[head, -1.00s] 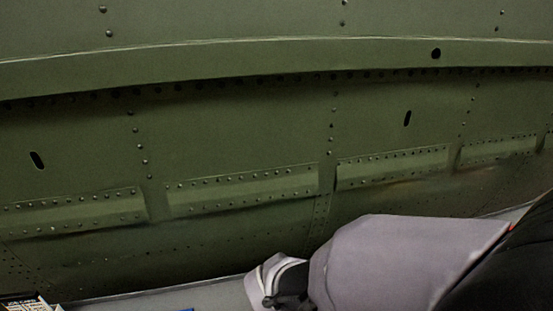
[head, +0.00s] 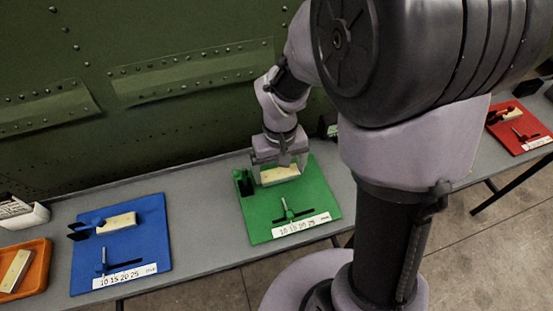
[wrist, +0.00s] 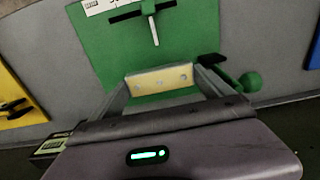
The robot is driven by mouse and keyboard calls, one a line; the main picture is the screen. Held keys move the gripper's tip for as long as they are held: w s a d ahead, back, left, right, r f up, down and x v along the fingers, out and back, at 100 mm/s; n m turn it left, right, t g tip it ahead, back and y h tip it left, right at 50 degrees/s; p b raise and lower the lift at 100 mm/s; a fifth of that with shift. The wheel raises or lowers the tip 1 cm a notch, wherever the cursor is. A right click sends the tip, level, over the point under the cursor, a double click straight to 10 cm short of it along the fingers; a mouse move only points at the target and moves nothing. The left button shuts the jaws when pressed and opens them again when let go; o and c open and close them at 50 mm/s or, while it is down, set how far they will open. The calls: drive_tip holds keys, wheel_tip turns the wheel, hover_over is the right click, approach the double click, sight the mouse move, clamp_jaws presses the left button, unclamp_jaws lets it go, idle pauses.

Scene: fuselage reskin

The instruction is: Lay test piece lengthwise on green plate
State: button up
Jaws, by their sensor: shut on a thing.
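My gripper (head: 279,170) is over the back half of the green plate (head: 320,190), its jaws pointing down. It is shut on a pale cream test piece (head: 281,176), which spans between the two fingers. I cannot tell whether the piece touches the plate.
A blue plate (head: 150,255) with another pale piece (head: 117,222) and an orange tray (head: 40,257) lie left. A red plate (head: 510,140) is far right. The green fuselage wall rises behind the bench.

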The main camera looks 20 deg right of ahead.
sight(281, 170)
drive_tip(key=f, duration=0.1)
drive_tip(key=f+b, duration=0.2)
drive_tip(key=f, duration=0.1)
drive_tip(key=shift+w+d, duration=0.35)
drive_tip(key=shift+w, duration=0.05)
drive_tip(key=shift+r, duration=0.2)
drive_tip(key=shift+f, duration=0.1)
drive_tip(key=o, duration=1.1)
wheel_tip(281, 170, up, 12)
drive_tip(key=p, duration=0.5)
drive_tip(key=s+a+r+m+t, duration=0.1)
drive_tip(key=s+r+t, duration=0.1)
drive_tip(key=s+r, duration=0.2)
drive_tip(key=s+a+r+m+t+y, duration=0.1)
drive_tip(key=s+r+m+t, duration=0.1)
drive_tip(key=s+r, duration=0.2)
drive_tip(key=s+a+r+m+t+y, duration=0.1)
drive_tip(key=s+a+r, duration=0.1)
drive_tip(key=s+r, duration=0.2)
drive_tip(key=shift+s+r+t, duration=0.25)
drive_tip(key=shift+s+t, duration=0.15)
drive_tip(key=shift+s, duration=0.1)
